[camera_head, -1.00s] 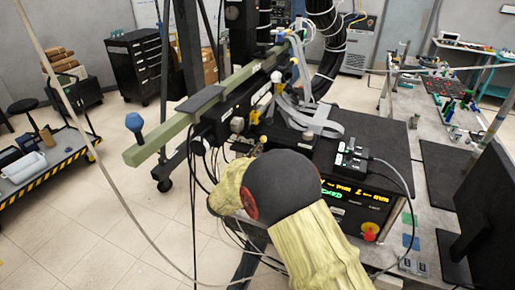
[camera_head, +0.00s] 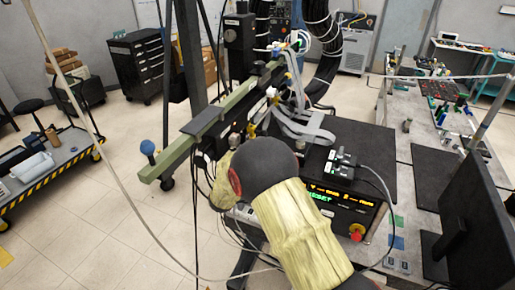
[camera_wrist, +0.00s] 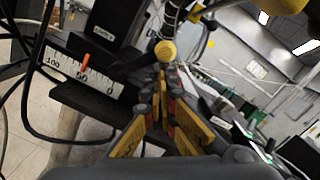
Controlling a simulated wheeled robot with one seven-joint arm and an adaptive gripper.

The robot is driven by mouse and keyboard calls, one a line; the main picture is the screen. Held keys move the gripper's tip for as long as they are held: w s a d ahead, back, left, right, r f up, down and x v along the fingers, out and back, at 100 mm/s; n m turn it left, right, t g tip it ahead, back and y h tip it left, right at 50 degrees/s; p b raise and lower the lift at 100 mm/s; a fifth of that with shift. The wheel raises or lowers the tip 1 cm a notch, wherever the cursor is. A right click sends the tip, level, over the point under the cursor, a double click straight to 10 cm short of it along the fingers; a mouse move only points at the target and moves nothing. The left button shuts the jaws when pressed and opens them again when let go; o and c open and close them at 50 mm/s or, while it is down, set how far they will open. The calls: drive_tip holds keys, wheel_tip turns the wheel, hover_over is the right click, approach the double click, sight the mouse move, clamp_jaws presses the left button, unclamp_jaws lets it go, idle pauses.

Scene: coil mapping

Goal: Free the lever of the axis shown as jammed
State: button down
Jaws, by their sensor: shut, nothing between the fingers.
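In the wrist view my gripper (camera_wrist: 163,78) is shut and empty, its yellow-padded fingers pointing up the picture. A yellow ball knob on a dark lever (camera_wrist: 166,50) appears just beyond the fingertips; whether they touch is unclear. A white scale (camera_wrist: 82,68) with an orange pointer near 50 is left of the fingers. In the head view my arm hides the gripper. The control box display (camera_head: 342,198) shows amber axis readings and a green word, partly hidden by my arm and too small to read surely.
Loose cables hang around the rig. A bench (camera_head: 406,170) with a monitor (camera_head: 478,180) stands right. A cart (camera_head: 75,165) is left; the floor between is fairly clear.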

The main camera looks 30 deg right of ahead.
drive_tip(key=n+p, duration=0.1)
drive_tip(key=w+a+r+n+p, duration=0.1)
drive_tip(key=n+p, duration=0.1)
drive_tip(key=r+n+p, duration=0.1)
drive_tip(key=n, duration=0.1)
drive_tip(key=shift+w+a+r+p, duration=0.15)
drive_tip(key=shift+w+r+p, duration=0.1)
drive_tip(key=shift+w+p, duration=0.1)
drive_tip(key=shift+w, duration=0.1)
drive_tip(key=shift+a, duration=0.1)
idle(0.4)
